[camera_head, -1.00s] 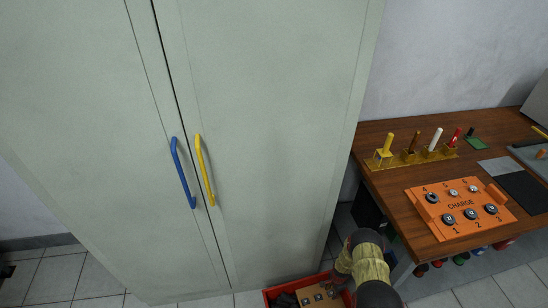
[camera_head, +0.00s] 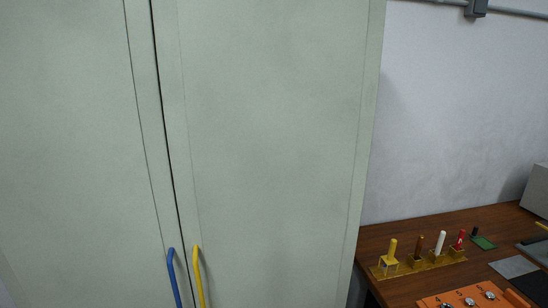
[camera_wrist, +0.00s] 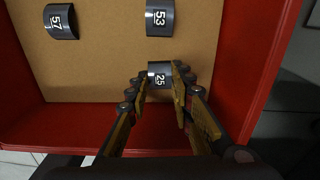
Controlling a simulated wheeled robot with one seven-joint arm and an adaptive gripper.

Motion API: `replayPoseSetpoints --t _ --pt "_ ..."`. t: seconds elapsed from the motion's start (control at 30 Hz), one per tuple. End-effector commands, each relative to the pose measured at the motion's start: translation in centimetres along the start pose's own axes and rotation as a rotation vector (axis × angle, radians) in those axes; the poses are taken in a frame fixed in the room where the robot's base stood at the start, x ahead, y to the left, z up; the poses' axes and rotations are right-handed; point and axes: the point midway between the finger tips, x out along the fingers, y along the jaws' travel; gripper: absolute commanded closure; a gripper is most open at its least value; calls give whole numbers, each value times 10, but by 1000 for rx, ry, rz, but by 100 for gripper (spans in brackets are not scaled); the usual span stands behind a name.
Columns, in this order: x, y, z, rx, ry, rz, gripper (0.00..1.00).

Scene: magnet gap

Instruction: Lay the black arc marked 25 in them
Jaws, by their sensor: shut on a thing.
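The black arc marked 25 (camera_wrist: 159,80) is in the wrist view, in a red box with a tan floor. My gripper (camera_wrist: 159,84) is shut on it, with one finger at each side of the arc. Whether the arc still touches the floor I cannot tell. Two other black arcs lie on the tan floor: one marked 57 (camera_wrist: 60,22) at the upper left and one marked 53 (camera_wrist: 160,18) at the top middle. My gripper is not in the head view.
The red box's wall (camera_wrist: 253,70) rises close to the right of my gripper. In the head view a tall pale cabinet (camera_head: 275,130) has blue and yellow handles. A wooden table (camera_head: 400,290) at right bears an orange panel (camera_head: 435,303) and a yellow rack (camera_head: 440,263).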

Motion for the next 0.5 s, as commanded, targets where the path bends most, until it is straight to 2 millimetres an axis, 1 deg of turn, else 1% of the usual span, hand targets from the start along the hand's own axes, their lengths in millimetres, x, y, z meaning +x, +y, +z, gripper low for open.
replayPoseSetpoints --t 0.23,0.5 --pt "-5 -1 0 0 0 -1 100" --pt "-25 0 0 0 0 0 100"
